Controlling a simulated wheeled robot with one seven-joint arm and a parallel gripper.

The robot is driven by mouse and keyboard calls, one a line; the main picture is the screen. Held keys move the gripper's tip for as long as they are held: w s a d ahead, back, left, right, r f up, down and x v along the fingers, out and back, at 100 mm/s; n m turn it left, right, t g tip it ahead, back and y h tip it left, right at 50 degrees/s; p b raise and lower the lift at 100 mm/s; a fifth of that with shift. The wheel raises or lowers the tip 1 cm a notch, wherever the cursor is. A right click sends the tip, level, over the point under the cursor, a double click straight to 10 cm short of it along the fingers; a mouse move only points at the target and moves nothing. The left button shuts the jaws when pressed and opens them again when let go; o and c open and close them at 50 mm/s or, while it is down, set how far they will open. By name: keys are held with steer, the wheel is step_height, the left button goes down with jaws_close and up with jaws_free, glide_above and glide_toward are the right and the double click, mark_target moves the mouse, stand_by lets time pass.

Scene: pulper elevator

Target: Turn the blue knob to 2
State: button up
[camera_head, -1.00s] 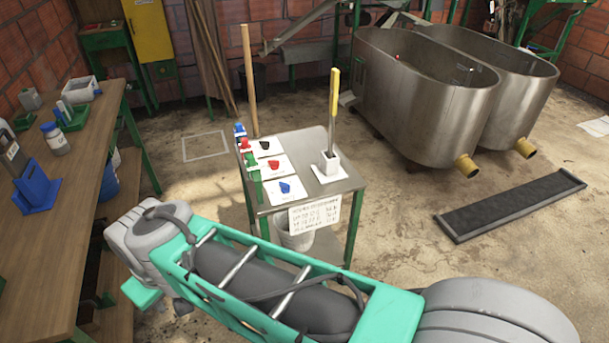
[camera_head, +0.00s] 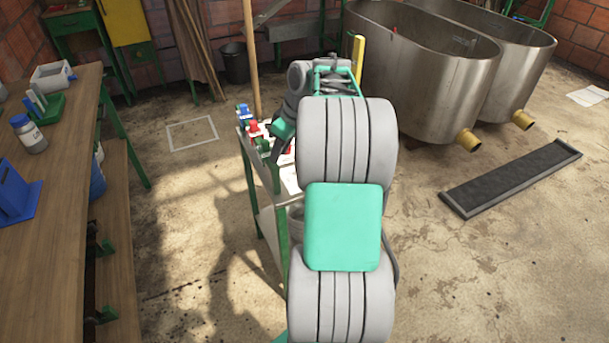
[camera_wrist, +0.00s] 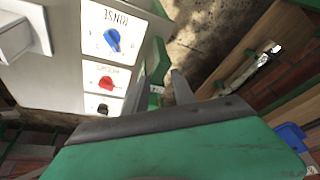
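The blue knob (camera_wrist: 112,40) sits on a white card marked RINSE, upside down in the wrist view. A red knob (camera_wrist: 106,83) and a black knob (camera_wrist: 102,108) sit on their own cards in line below it. My gripper (camera_wrist: 159,76) is open and empty, with its two fingers apart. It is to the right of the cards in the wrist view, near the table edge, and not touching the blue knob. I cannot read the dial numbers.
Blue (camera_head: 243,111), red (camera_head: 254,128) and green (camera_head: 263,147) fittings stand along the small metal table's left edge. A yellow-handled tool (camera_head: 357,58) stands behind my arm. Metal tubs (camera_head: 425,85) stand at the back right. A wooden bench (camera_head: 60,200) is at left.

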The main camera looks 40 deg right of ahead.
steer(key=s+d+f+n, duration=0.15)
steer(key=d+f, duration=0.35)
steer(key=d, duration=0.5)
steer(key=shift+m, duration=0.25)
steer(key=b+x, duration=0.1)
steer(key=x, duration=0.6)
steer(key=shift+s+f, duration=0.1)
steer(key=shift+s, duration=0.1)
steer(key=shift+c, duration=0.2)
jaws_close()
